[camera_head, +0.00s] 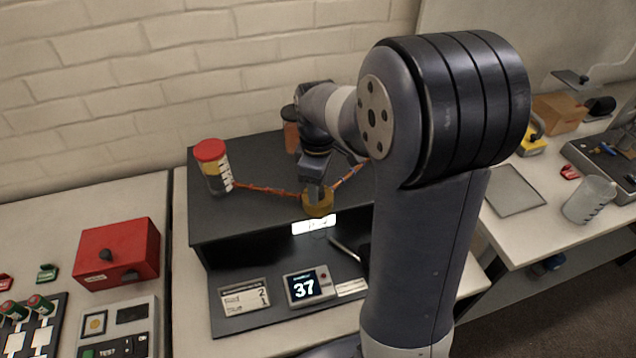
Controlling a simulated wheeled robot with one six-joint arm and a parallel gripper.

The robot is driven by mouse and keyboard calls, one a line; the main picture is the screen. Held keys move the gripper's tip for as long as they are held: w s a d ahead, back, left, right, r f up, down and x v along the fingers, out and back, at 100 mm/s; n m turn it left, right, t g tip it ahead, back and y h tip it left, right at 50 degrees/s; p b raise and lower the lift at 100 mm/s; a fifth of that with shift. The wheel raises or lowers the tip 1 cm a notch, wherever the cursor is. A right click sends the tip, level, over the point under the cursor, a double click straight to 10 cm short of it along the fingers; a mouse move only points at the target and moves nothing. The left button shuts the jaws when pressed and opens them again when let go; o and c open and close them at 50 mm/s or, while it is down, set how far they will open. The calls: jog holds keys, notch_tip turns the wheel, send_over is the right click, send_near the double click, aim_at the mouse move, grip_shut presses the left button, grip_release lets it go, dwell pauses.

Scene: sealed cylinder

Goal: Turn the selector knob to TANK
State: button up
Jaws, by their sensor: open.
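A brass-yellow fitting (318,205), which looks like the selector knob, sits near the front edge of the black bench unit (260,210). A white label (314,225) is just below it; I cannot read its markings. My gripper (316,192) points down at the fitting, with its fingers at or just above it. It is open; whether the fingers touch or straddle the knob is too small to tell. The knob's pointing direction is hidden. A red-capped cylinder (213,168) stands upright at left. A brown cylinder (291,130) is partly hidden behind my arm.
Orange hoses (265,190) run to both sides of the fitting. A display (308,287) reads 37 beside a card (245,297). A red box (117,254) with a black knob stands at left. My arm covers the unit's right side. A clear cup (590,199) stands at right.

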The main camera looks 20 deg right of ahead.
notch_tip(320, 180, up, 11)
jog(key=shift+f+b, duration=0.2)
jog(key=shift+b, duration=0.1)
notch_tip(320, 180, down, 11)
jog(key=shift+r+p, duration=0.1)
jog(key=shift+p, duration=0.2)
dwell(0.5)
jog(key=shift+r, duration=0.1)
